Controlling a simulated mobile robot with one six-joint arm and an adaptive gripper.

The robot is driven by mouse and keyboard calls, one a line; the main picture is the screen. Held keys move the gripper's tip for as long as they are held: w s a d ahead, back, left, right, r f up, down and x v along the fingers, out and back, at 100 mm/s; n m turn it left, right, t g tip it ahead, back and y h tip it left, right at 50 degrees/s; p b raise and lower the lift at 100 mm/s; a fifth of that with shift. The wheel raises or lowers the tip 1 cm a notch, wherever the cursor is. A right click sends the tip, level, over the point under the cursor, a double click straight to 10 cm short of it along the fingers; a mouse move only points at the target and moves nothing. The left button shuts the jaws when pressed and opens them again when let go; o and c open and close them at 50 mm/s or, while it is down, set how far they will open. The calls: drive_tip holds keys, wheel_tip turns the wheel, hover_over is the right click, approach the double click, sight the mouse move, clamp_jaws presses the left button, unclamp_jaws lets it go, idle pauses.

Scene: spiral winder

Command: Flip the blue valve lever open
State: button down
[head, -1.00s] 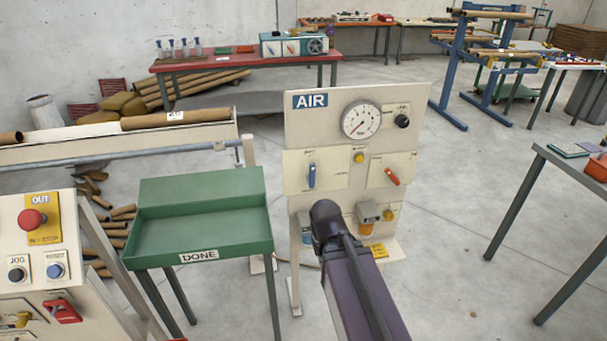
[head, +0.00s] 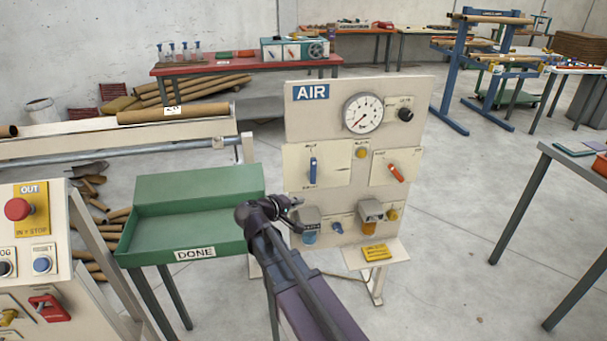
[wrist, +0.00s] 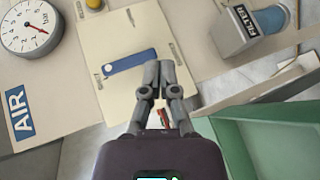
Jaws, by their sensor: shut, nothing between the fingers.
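The blue valve lever (head: 313,171) stands upright on a cream plate at the left of the AIR panel (head: 335,98). In the wrist view the lever (wrist: 128,62) lies slanted across its plate. My gripper (head: 297,203) is in front of the panel's lower left in the head view, below and left of the lever. In the wrist view my gripper (wrist: 159,68) is shut and empty, its fingertips beside the lever's right end. I cannot tell whether they touch it.
The panel also bears a red lever (head: 395,173), a gauge (head: 363,112) and a filter (head: 309,226), which also shows in the wrist view (wrist: 262,22). The green DONE tray (head: 150,252) stands close at the left. Floor right of the panel is clear.

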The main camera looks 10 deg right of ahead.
sight(313, 171)
drive_tip(key=w+a+r+n+t+h+b, duration=0.1)
drive_tip(key=w+a+r+n+t, duration=0.2)
drive_tip(key=a, duration=0.4)
drive_tip(key=shift+w+a+r+t, duration=0.15)
drive_tip(key=shift+w+r+t, duration=0.2)
drive_tip(key=shift+r+t, duration=0.45)
drive_tip(key=s+d+x, duration=0.2)
drive_tip(key=x, duration=1)
drive_tip(key=shift+w+d, duration=0.25)
drive_tip(key=shift+d, duration=0.15)
